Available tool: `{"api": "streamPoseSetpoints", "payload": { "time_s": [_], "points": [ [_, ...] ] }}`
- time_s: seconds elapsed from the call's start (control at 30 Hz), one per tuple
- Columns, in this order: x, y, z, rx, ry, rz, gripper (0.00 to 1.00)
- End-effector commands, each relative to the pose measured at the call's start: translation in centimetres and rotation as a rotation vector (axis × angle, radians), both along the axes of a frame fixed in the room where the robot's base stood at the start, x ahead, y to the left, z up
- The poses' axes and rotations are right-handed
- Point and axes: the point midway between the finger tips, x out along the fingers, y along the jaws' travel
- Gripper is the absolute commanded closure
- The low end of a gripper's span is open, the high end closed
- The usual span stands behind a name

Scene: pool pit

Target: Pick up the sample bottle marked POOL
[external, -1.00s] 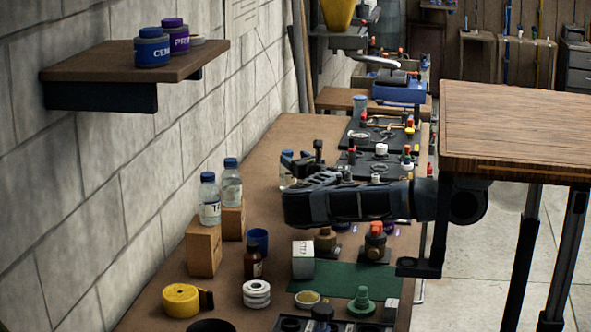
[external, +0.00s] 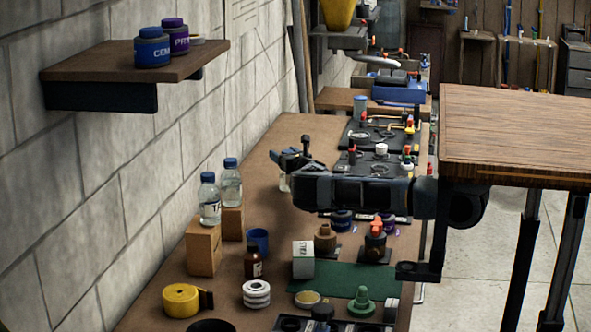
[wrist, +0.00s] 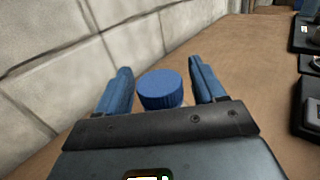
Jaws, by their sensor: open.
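A clear bottle with a blue cap stands near the wall on the workbench. Its body (external: 284,183) shows beside my arm in the external view, and the cap is hidden there behind my gripper (external: 291,157). In the wrist view the blue cap (wrist: 160,90) is between the two blue fingers of my gripper (wrist: 160,70), with a gap on each side. My gripper is open. The bottle's label is hidden. Two more blue-capped clear bottles stand on wooden blocks: a front one (external: 209,205) with a partly readable "TA" label, and one behind it (external: 231,189).
A block wall (external: 110,190) runs close along the left. A shelf (external: 110,72) with two jars is above. A blue cup (external: 257,240), a brown bottle (external: 253,262) and a yellow tape roll (external: 181,300) stand in front. Black trays (external: 378,165) lie behind to the right.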

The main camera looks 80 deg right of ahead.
Motion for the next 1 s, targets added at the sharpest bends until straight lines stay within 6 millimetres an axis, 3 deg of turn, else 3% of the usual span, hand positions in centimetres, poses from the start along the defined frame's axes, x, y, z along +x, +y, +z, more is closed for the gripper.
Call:
{"api": "streamPoseSetpoints", "payload": {
  "time_s": [0.13,0.83,1.0],
  "points": [
    [-0.03,0.0,0.0,0.0,0.0,0.0,0.31],
    [-0.05,0.02,-0.03,0.0,0.0,0.0,0.98],
    [-0.03,0.02,0.03,0.0,0.0,0.0,1.0]
  ]
}}
